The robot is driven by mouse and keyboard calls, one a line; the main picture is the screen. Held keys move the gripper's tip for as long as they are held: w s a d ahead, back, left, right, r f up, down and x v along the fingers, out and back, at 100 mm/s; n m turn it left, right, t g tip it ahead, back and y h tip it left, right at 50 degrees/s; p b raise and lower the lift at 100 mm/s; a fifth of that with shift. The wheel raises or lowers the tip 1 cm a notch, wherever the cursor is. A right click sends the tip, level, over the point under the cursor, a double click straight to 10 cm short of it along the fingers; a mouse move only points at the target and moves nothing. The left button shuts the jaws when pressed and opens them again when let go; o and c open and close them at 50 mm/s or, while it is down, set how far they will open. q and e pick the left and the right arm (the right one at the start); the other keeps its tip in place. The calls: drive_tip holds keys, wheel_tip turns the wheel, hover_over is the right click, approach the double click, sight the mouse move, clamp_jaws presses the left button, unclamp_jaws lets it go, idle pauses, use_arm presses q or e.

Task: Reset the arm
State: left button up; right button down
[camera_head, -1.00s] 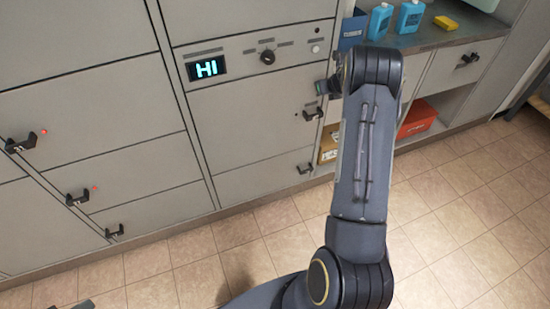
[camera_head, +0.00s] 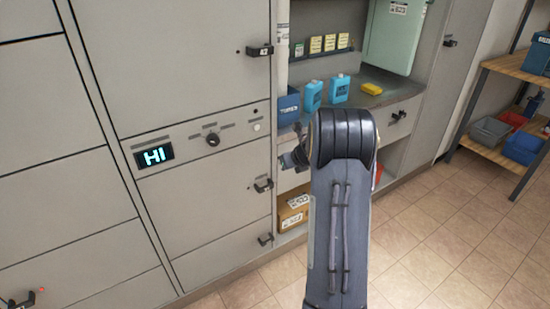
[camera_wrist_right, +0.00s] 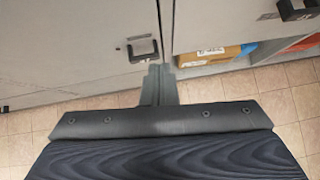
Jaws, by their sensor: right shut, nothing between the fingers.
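My right arm (camera_head: 340,215) rises from the bottom of the head view, bent at a rounded dark joint in front of the cabinet wall. My right gripper (camera_wrist_right: 160,75) shows in the wrist view as a narrow shut pair of fingers with nothing held. In the head view it is mostly hidden behind the arm; a small dark part (camera_head: 294,158) shows left of the joint. In the wrist view, a black cabinet handle (camera_wrist_right: 143,48) appears just beyond the fingers; I cannot tell whether they touch. My left gripper is not in view.
Grey lockers with a lit "HI" display (camera_head: 154,155) fill the left. A counter holds blue bottles (camera_head: 312,95) and a yellow block (camera_head: 371,89). A cardboard box (camera_head: 293,209) sits in a low cubby. A wooden shelf (camera_head: 500,66) stands right. Tiled floor at lower right is clear.

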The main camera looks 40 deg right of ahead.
drive_tip(key=shift+s+r, duration=0.1)
drive_tip(key=s+a+r+m+t+h+p, duration=0.1)
drive_tip(key=s+a+r+m+p, duration=0.3)
drive_tip(key=r+m, duration=0.6)
drive_tip(key=s+a+r+m+h+p, duration=0.2)
drive_tip(key=s+a+r+m, duration=0.25)
drive_tip(key=r+m, duration=0.55)
drive_tip(key=s+a+m+g+y+p, duration=0.1)
drive_tip(key=s+a+m+y+p, duration=0.1)
drive_tip(key=s+a, duration=0.4)
drive_tip(key=s+a+m+g+y+p, duration=0.1)
drive_tip(key=s+a+m+y, duration=0.3)
drive_tip(key=a, duration=0.9)
drive_tip(key=s+a+m+g+y+p, duration=0.1)
drive_tip(key=s+a+m+y+p, duration=0.2)
drive_tip(key=s+a+m, duration=0.5)
drive_tip(key=shift+s+a+r+g, duration=0.2)
drive_tip(key=shift+s+a+g, duration=0.2)
drive_tip(key=shift+s+a, duration=0.5)
